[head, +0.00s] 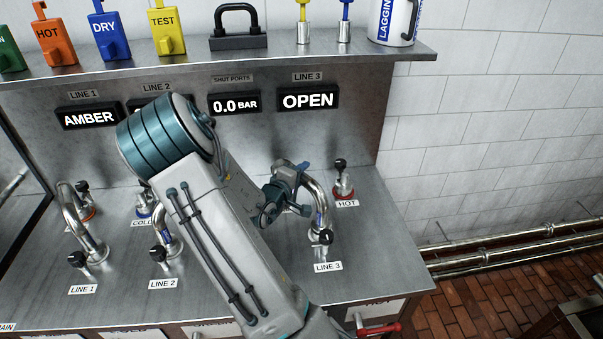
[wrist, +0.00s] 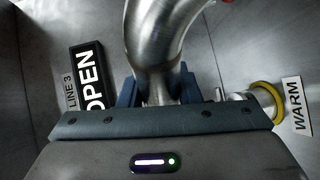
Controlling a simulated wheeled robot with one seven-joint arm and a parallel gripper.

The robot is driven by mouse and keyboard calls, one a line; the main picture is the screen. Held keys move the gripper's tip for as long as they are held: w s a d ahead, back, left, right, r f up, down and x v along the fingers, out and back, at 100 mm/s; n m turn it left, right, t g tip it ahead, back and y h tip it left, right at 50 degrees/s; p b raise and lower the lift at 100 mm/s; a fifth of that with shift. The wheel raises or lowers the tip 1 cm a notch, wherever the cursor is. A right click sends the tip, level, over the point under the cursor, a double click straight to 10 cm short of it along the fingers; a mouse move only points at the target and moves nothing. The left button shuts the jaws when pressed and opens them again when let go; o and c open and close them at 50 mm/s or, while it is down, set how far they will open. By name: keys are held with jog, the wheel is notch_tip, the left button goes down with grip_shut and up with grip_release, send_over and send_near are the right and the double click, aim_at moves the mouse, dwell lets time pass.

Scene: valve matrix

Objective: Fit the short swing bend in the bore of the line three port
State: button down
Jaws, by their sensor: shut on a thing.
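The short swing bend (head: 319,200) is a polished steel curved pipe near the line three port. My gripper (head: 299,184) is shut on its upper, far end. The bend arches down toward the line three port (head: 321,240), which has a black knob and stands behind the LINE 3 label (head: 327,267). I cannot tell whether the bend's near end sits in the bore. In the wrist view the fingers of my gripper (wrist: 158,92) flank the steel bend (wrist: 160,45). The bend's end below them is hidden.
The red-ringed HOT port (head: 343,192) stands just right of the bend. The yellow-ringed WARM port (wrist: 267,100) is close to my gripper in the wrist view. Other bends stand at LINE 1 (head: 72,222) and LINE 2. The LINE 3 display (head: 308,99) reads OPEN.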

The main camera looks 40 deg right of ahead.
jog(key=shift+f, duration=0.55)
jog(key=c, duration=1)
grip_release()
jog(key=shift+r, duration=0.1)
jog(key=shift+o, duration=0.2)
jog(key=v, duration=1.4)
jog(key=shift+b, duration=0.45)
jog(key=shift+d, duration=0.15)
notch_tip(320, 180, up, 8)
jog(key=p, duration=0.8)
